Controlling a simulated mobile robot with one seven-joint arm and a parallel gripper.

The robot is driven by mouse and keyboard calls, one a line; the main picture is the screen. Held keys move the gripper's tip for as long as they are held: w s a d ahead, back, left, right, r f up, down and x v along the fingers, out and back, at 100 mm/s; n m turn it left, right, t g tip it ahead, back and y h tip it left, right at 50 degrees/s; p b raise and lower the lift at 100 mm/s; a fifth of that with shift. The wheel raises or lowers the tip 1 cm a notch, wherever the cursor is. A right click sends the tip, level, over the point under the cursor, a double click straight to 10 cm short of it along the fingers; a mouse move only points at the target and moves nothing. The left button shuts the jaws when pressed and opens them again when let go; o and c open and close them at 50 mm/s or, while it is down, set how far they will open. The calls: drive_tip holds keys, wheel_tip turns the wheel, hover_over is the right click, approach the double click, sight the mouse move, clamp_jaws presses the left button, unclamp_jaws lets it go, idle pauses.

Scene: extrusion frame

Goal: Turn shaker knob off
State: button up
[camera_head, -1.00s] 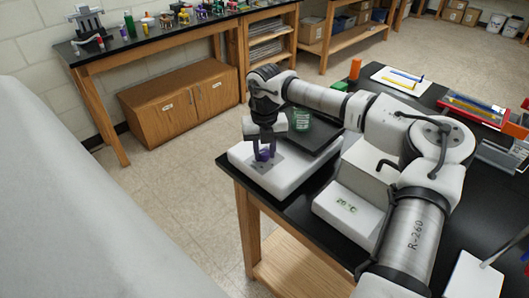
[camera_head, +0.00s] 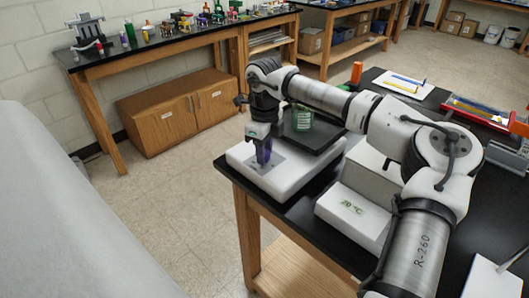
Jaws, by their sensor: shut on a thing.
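The shaker (camera_head: 287,181) is a white box at the near left corner of the black bench, with a dark platform (camera_head: 325,134) and a green-labelled bottle (camera_head: 303,117) standing on it. My gripper (camera_head: 263,160) points straight down over the grey control panel (camera_head: 276,166) at the shaker's front left. Its purple fingers are shut on the shaker knob, which they hide, so the knob's setting cannot be read.
A white unit with a 20 °C display (camera_head: 352,207) sits right of the shaker under my arm. An orange-capped item (camera_head: 356,72) and a white mat (camera_head: 397,83) lie behind. Open floor is left of the bench.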

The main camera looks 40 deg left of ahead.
drive_tip(key=n, duration=0.5)
drive_tip(key=shift+n+b, duration=0.3)
drive_tip(key=n, duration=0.5)
drive_tip(key=shift+r+n, duration=0.1)
drive_tip(key=shift+n, duration=0.3)
drive_tip(key=o, duration=1)
wheel_tip(320, 180, up, 14)
drive_tip(key=shift+f+b, duration=0.15)
drive_tip(key=shift+b, duration=0.95)
drive_tip(key=shift+s, duration=0.15)
